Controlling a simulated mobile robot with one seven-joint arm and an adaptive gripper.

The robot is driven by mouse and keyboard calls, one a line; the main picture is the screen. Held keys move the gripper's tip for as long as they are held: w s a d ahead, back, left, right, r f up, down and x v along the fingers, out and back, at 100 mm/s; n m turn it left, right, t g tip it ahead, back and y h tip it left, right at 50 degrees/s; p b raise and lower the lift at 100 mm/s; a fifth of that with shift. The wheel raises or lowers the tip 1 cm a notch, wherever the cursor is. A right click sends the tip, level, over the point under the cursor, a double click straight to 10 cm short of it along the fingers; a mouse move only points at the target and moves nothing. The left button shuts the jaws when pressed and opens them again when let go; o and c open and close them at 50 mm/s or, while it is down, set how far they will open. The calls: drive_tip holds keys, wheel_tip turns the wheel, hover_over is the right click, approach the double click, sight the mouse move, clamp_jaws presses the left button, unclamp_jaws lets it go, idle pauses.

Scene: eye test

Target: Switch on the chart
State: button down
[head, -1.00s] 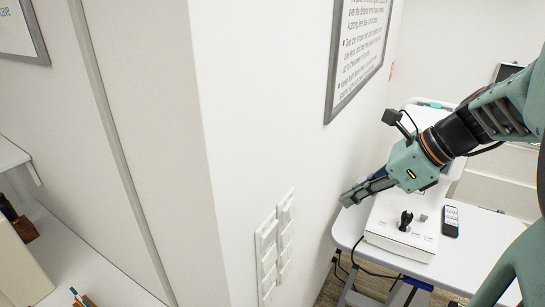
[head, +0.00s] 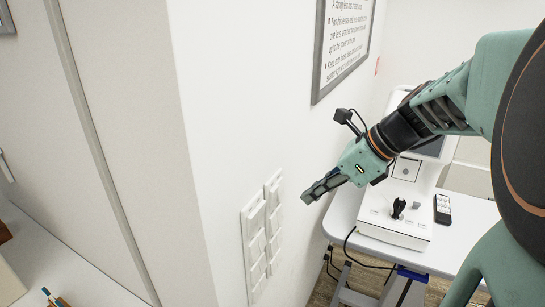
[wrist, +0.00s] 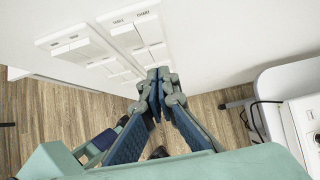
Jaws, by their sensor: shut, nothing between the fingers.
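Two white switch panels are on the white wall, a left one (head: 254,250) and a right one (head: 274,222), each with a column of rocker switches in the head view. In the wrist view, the right panel carries small labels, one of which seems to read "CHART", above a white rocker (wrist: 149,31). The left panel (wrist: 75,46) also shows there, its labels too small to read. My gripper (head: 306,197) is shut and empty, its tips to the right of the right panel. In the wrist view, the fingertips (wrist: 160,76) overlap that panel's lower edge; I cannot tell whether they touch.
A framed text sign (head: 346,45) hangs above the panels. To the right, a white table (head: 458,240) bears a white device with a black joystick (head: 398,208) and a dark remote (head: 442,209). Cables hang below it. Pencils (head: 52,298) show at lower left.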

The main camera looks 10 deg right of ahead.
sight(282, 194)
drive_tip(key=shift+w+a+f+b, duration=0.25)
drive_tip(key=shift+w+a, duration=0.4)
drive_tip(key=shift+a, duration=0.25)
drive_tip(key=shift+w+a+f+b, duration=0.25)
drive_tip(key=shift+w+a, duration=0.4)
drive_tip(key=shift+a, duration=0.25)
drive_tip(key=shift+a+p, duration=0.1)
drive_tip(key=shift+p, duration=0.25)
drive_tip(key=shift+w+a+f, duration=0.1)
drive_tip(key=shift+w+f, duration=0.05)
drive_tip(key=shift+r+p, duration=0.9)
drive_tip(key=shift+p, duration=0.1)
